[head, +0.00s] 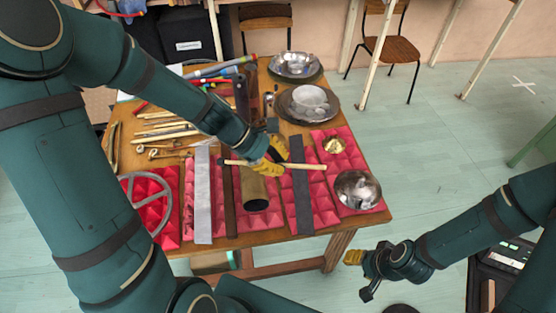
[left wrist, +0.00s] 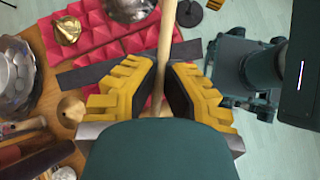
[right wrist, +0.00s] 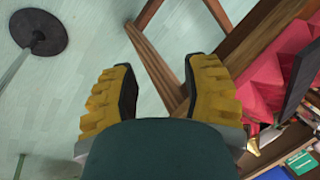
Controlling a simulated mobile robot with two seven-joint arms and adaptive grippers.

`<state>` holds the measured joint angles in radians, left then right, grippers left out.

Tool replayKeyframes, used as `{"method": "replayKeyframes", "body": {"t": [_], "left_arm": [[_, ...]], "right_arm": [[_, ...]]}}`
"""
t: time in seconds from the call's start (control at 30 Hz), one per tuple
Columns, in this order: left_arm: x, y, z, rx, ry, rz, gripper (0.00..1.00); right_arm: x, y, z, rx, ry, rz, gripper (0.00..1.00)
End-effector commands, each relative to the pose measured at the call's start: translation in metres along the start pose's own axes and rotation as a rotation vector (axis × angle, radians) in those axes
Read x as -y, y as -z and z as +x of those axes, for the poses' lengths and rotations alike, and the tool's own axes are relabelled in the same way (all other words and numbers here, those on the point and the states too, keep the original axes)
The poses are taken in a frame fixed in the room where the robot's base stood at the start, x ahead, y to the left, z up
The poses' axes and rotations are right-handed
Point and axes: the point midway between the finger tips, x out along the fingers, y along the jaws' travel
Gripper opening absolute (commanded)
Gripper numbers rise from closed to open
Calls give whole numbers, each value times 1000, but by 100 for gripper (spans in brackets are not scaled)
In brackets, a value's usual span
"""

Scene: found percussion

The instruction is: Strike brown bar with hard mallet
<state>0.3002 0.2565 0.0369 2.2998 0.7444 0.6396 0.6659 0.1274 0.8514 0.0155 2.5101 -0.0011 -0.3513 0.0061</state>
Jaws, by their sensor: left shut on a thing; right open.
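The brown bar (head: 230,200) is narrow and dark. My left gripper (head: 274,156) is shut on a pale wooden mallet stick (head: 308,166) above the table, right of the brown bar.
Several sticks (head: 165,132) lie at the left. A wheel-like ring (head: 124,207) is front left. Bowls and lids (head: 308,102) stand behind.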

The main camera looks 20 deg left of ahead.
Motion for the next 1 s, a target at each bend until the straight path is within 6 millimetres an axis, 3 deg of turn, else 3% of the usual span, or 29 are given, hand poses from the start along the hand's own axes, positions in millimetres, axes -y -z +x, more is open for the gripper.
{"method": "replayKeyframes", "body": {"t": [0.33, 0.83, 1.0], "left_arm": [[0, 3, 2, 7, -1, -1, 0], [9, 53, 31, 185, -15, -35, 0], [7, 45, 23, 190, -13, -31, 0]], "right_arm": [[-2, 0, 4, -1, 0, 0, 47], [-27, 4, 73, -24, -1, -6, 47], [-23, 5, 61, -24, -1, -7, 47]]}}
